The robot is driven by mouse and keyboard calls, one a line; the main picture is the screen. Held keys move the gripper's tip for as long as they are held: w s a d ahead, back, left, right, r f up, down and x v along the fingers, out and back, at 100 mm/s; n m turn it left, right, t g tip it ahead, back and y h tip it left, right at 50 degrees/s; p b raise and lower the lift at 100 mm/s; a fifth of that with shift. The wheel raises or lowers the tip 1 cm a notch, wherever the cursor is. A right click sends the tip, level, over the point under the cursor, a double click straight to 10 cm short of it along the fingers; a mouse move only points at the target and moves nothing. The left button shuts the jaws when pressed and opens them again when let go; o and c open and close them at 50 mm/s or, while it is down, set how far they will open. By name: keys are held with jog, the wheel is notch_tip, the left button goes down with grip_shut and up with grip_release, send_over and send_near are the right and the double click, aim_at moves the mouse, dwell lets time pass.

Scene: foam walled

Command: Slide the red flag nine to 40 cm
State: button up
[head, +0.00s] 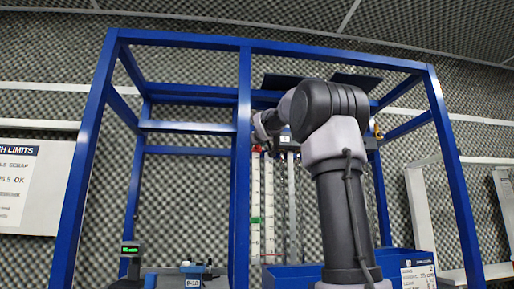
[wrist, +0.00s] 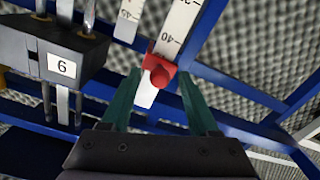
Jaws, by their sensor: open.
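The red flag (wrist: 157,71), with a round knob, sits on a white scale strip (wrist: 178,30) in the wrist view. It is close to the strip's near end, just below the printed 40 in that picture. The number on the flag cannot be read. My gripper (wrist: 164,80) is open, with its two teal fingers on either side of the flag and knob; I cannot tell whether they touch. In the head view a small red patch (head: 257,149) shows at the top of a white strip (head: 256,185), but my gripper there is too small to make out.
A dark block labelled 6 (wrist: 62,62) with metal rods stands left of my gripper. A second scale strip (wrist: 130,22) is beside it. A blue frame (head: 243,170) surrounds the strips. A blue bin (head: 398,262) is at lower right, and a green flag (head: 255,220) sits lower down.

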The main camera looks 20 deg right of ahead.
jog(key=shift+w+d, duration=0.15)
jog(key=shift+w, duration=0.3)
jog(key=shift+c, duration=0.3)
grip_shut()
dwell(0.9)
